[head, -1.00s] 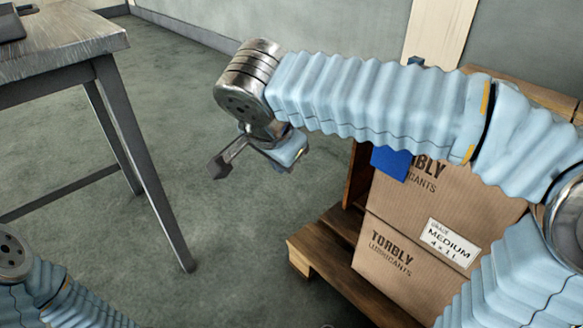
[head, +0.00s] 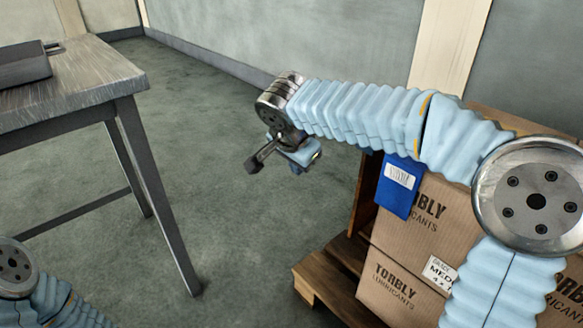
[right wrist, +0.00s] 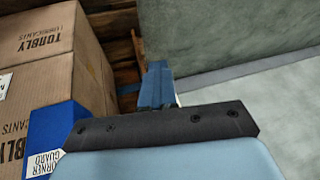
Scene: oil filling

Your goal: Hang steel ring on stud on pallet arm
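In the head view my right gripper (head: 281,160) hangs over open floor left of the cartons, below the end of my raised right arm. A dark tip and a pale blue part show there, but its opening is unclear. The right wrist view shows a dark plate and a blue part (right wrist: 157,85) beyond it; no ring can be made out. I cannot make out the steel ring or the stud in any view. My left gripper is out of view; only a left arm link shows at the lower left.
Torbly cartons (head: 395,235) stand on a wooden pallet (head: 325,285) at the right, with a blue corner guard (head: 398,187) on an edge. It also shows in the right wrist view (right wrist: 52,135). A metal-topped table (head: 75,85) stands left. Floor (head: 225,210) between is clear.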

